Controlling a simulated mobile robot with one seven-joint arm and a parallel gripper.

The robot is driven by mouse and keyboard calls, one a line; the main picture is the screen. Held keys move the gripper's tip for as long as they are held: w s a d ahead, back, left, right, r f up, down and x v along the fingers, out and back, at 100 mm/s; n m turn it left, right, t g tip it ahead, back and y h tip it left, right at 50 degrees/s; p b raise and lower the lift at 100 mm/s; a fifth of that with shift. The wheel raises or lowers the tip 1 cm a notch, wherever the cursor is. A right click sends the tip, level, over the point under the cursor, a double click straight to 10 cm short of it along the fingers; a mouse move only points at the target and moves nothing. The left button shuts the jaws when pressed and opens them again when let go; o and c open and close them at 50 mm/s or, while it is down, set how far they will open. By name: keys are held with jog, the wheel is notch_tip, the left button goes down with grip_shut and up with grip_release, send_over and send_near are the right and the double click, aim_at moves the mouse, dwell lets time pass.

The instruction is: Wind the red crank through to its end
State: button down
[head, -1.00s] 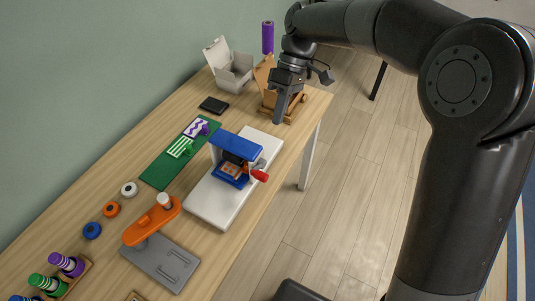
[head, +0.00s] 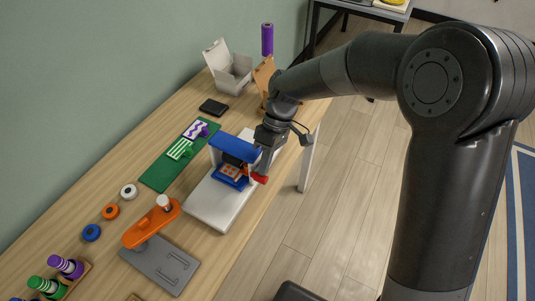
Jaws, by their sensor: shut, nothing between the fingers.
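The red crank (head: 260,179) sticks out from the right side of a small press with a blue top (head: 237,147). The press stands on a white base board (head: 209,207) on the table. My gripper (head: 263,169) is shut and empty. It points down at the crank's red handle, and its fingertips overlap the handle in the head view. I cannot tell whether they touch it. The arm of the crank is mostly hidden behind my gripper. A blue tray with an orange-red patterned piece (head: 232,171) sits inside the press.
An orange lever arm (head: 150,222) on a grey plate (head: 160,262) stands nearer on the table. A green mat (head: 160,174) lies left of the press. A black box (head: 213,106), a white open box (head: 232,72) and a brown wooden box (head: 263,78) are farther back.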

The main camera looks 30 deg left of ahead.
aim_at(260, 178)
jog(key=shift+s, duration=0.15)
dwell(0.3)
jog(key=shift+s+f+t, duration=0.3)
jog(key=shift+s+t, duration=0.2)
jog(key=shift+t, duration=0.4)
jog(key=s+f+t, duration=0.1)
jog(key=t, duration=0.1)
jog(key=shift+s+t, duration=0.15)
jog(key=shift+t, duration=0.15)
jog(key=shift+s+f+t, duration=0.3)
jog(key=shift+f+t, duration=0.5)
jog(key=shift+f, duration=0.4)
jog(key=shift+s+f+t, duration=0.25)
jog(key=shift+f+t, duration=0.55)
jog(key=shift+f, duration=0.35)
jog(key=shift+s+f+t, duration=0.3)
jog(key=shift+f+t, duration=0.5)
jog(key=shift+f, duration=0.5)
jog(key=s+r, duration=0.9)
jog(key=r, duration=0.1)
jog(key=shift+s, duration=0.35)
